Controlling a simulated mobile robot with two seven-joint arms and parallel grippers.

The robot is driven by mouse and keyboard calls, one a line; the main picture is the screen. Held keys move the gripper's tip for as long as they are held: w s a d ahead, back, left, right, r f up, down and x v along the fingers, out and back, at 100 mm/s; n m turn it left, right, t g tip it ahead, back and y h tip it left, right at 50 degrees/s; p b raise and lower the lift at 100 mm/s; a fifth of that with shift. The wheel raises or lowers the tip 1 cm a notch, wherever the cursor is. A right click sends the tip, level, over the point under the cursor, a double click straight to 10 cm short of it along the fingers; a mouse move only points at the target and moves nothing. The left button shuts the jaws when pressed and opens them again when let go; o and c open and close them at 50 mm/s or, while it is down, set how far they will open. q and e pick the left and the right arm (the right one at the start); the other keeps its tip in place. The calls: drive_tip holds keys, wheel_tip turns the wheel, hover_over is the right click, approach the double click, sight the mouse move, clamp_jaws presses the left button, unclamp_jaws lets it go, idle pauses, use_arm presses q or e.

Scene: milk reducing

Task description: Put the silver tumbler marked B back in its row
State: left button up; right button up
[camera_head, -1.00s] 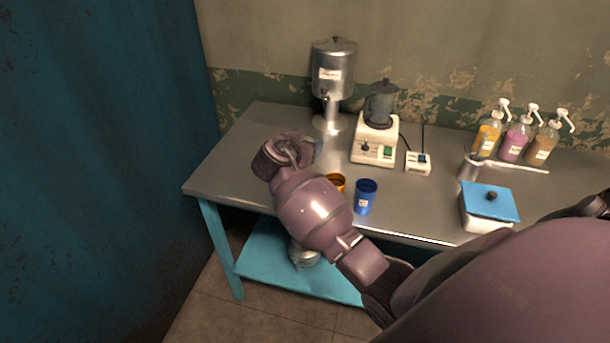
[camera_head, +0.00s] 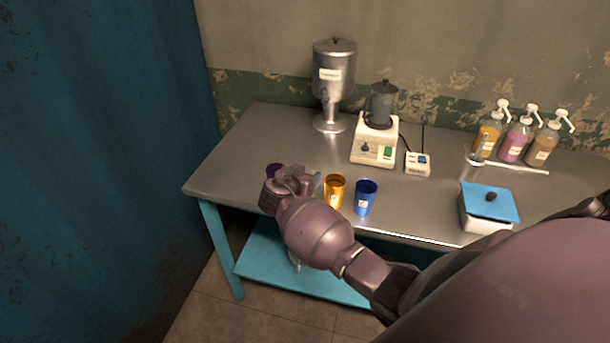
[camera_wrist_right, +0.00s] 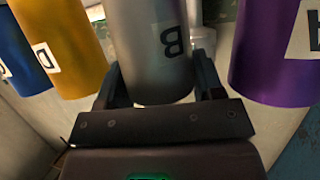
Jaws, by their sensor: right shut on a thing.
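The silver tumbler marked B (camera_wrist_right: 155,50) is between the two fingers of my right gripper (camera_wrist_right: 158,82) in the right wrist view, which is shut on it. In the head view my right gripper (camera_head: 297,180) hides most of the tumbler. The purple tumbler (camera_head: 274,170) is on its left and the orange tumbler (camera_head: 334,188) on its right. The blue tumbler (camera_head: 366,197) stands beyond the orange one. In the wrist view the purple tumbler (camera_wrist_right: 268,60) and the orange tumbler marked D (camera_wrist_right: 62,45) flank B, apart from it. I cannot tell whether B touches the table. My left gripper is not in view.
The row is near the front edge of the metal table (camera_head: 235,165). Behind it stand a steel dispenser (camera_head: 333,75) and a white blender (camera_head: 374,145). A blue-lidded box (camera_head: 488,205) and several pump bottles (camera_head: 515,140) are at the right. The table's left end is clear.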

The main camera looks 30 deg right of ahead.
drive_tip(key=shift+f, duration=0.1)
drive_tip(key=o, duration=0.8)
drive_tip(key=shift+o, duration=0.2)
drive_tip(key=b+v, duration=0.1)
drive_tip(key=v, duration=1.1)
drive_tip(key=s+f+n+t+y, duration=0.3)
drive_tip(key=s+f+n+y, duration=0.75)
drive_tip(key=s+f, duration=0.5)
drive_tip(key=s+r+n+t+y, duration=0.1)
drive_tip(key=s+n+t, duration=0.1)
drive_tip(key=s, duration=0.6)
drive_tip(key=shift+s+a+r+n, duration=0.15)
drive_tip(key=shift+a+r+n, duration=0.1)
drive_tip(key=shift+n, duration=0.1)
